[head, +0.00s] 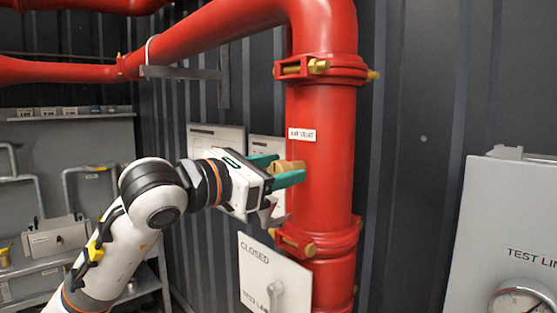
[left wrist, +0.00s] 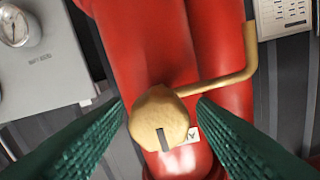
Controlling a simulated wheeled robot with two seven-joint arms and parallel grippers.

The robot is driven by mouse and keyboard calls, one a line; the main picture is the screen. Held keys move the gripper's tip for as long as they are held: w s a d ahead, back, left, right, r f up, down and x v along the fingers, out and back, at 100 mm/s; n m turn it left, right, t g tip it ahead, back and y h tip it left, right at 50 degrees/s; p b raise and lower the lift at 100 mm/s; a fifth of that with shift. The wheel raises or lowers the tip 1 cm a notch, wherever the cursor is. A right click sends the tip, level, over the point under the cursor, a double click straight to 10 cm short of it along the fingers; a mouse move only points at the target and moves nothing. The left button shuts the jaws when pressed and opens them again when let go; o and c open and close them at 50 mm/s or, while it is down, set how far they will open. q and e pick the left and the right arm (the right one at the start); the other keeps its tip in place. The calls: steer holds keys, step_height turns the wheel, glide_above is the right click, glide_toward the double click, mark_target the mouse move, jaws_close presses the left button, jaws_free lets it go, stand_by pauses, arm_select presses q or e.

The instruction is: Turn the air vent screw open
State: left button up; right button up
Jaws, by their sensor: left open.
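The air vent screw is a round brass knob with a dark slot in its face (left wrist: 158,118), on the front of the red vertical pipe (head: 320,210). It also shows in the head view (head: 287,166), below a small white label. A bent brass tube (left wrist: 222,83) runs from beside it in the left wrist view. My left gripper (head: 289,169) is open, its two green fingers on either side of the screw. In the left wrist view the fingertips (left wrist: 160,103) flank it with narrow gaps; contact is not clear. My right gripper is not in view.
Pipe clamps with brass bolts (head: 320,68) sit above and below the screw. A "CLOSED" plate with a lever (head: 275,280) is below. A grey gauge box (head: 505,220) stands at right. Grey shelves (head: 70,117) are at left, before a dark corrugated wall.

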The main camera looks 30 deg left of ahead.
arm_select(q)
steer(key=shift+w, duration=0.15)
steer(key=shift+c, duration=0.5)
steer(key=c, duration=0.9)
steer(key=shift+f, duration=0.1)
